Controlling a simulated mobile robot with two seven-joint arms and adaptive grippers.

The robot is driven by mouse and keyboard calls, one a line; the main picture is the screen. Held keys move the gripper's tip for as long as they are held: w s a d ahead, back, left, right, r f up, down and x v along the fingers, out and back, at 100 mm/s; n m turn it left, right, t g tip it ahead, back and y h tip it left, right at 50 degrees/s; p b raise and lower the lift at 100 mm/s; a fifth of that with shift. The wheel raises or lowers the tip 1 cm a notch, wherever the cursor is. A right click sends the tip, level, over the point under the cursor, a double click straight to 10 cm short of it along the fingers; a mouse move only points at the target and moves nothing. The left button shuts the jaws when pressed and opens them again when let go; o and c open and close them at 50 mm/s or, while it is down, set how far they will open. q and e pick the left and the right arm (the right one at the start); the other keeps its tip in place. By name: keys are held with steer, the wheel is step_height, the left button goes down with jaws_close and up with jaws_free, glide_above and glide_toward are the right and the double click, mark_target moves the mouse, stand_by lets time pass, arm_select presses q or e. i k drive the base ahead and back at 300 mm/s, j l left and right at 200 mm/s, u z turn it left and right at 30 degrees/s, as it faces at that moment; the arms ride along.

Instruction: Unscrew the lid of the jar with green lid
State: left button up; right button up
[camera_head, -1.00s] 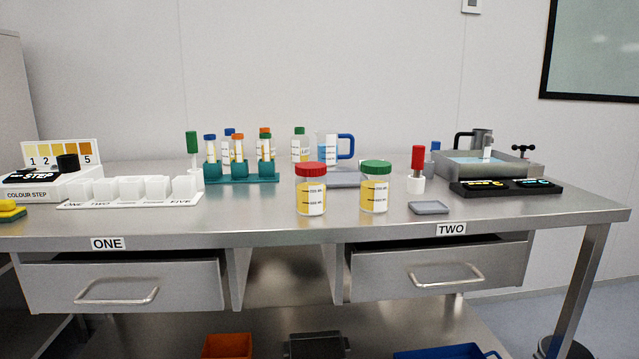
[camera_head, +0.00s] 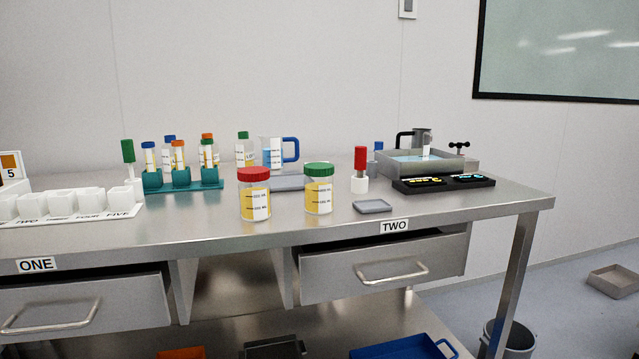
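The jar with the green lid (camera_head: 318,188) stands upright near the front of the steel table, with the lid on. It holds something yellow and has a white label. A similar jar with a red lid (camera_head: 254,193) stands just to its left, a small gap apart. Neither of my grippers shows in the head view.
A small grey tray (camera_head: 372,206) lies right of the green-lidded jar. A red-handled tool in a white base (camera_head: 360,170) stands behind it. A teal tube rack (camera_head: 182,181) and a blue-handled jug (camera_head: 273,154) stand behind.

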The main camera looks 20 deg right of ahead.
mark_target(318, 192)
steer(key=i+l+u, duration=0.1)
steer(key=l, duration=0.3)
steer(key=i+l+u, duration=0.15)
steer(key=l, duration=0.3)
steer(key=i+l+u, duration=0.1)
steer(key=l, duration=0.35)
steer(key=i+l+u, duration=0.15)
steer(key=l, duration=0.3)
steer(key=l+u, duration=0.15)
steer(key=l, duration=0.35)
steer(key=j, duration=0.3)
steer(key=k+j, duration=0.1)
steer(key=j, duration=0.25)
steer(key=i+l, duration=0.1)
steer(key=l, duration=0.2)
steer(key=i+l, duration=0.15)
steer(key=l, duration=0.15)
steer(key=z, duration=0.05)
